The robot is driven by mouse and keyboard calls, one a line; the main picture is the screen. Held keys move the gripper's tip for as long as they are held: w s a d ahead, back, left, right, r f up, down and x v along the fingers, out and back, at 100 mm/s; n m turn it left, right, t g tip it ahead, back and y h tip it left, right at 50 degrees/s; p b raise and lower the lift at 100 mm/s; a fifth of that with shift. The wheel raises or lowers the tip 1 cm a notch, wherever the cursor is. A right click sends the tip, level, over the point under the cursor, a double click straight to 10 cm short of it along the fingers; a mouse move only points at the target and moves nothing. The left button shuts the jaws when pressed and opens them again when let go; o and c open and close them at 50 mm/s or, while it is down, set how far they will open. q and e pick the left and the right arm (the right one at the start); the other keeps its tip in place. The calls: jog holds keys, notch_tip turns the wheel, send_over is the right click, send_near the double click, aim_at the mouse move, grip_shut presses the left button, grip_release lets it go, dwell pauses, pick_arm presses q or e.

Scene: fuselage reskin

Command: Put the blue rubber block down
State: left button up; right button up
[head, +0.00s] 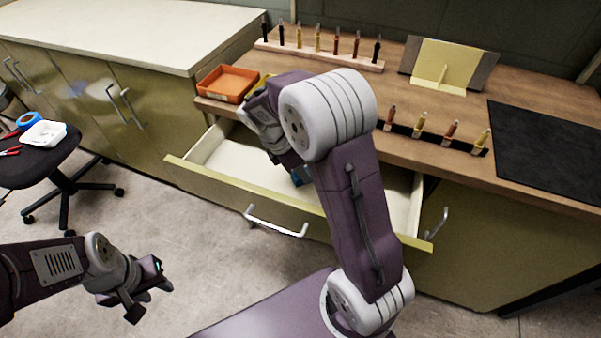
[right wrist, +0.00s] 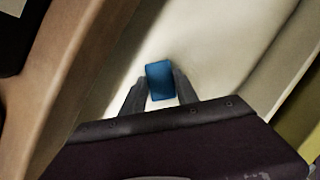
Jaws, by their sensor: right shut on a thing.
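The blue rubber block (right wrist: 159,76) is between the two grey fingers of my right gripper (right wrist: 158,90) in the right wrist view. The gripper is shut on it. The pale inside of the open drawer (head: 245,170) lies beneath. In the head view only a bit of blue block (head: 299,177) shows beside my right arm, which hides most of the gripper. I cannot tell whether the block touches the drawer floor. My left gripper (head: 150,297) is open and empty, low at the left above the floor, away from the drawer.
An orange tray (head: 228,82) sits on the wooden counter behind the drawer. Racks of several coloured tools stand at the back (head: 318,54) and right (head: 432,136). A black mat (head: 545,150) lies at the right. A stool (head: 40,155) holds a white container. The drawer walls surround the right gripper.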

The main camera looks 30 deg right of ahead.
jog(key=shift+s, duration=0.15)
jog(key=o, duration=1.2)
jog(key=shift+f, duration=0.1)
jog(key=p+v, duration=0.4)
jog(key=v, duration=0.8)
jog(key=shift+p, duration=0.3)
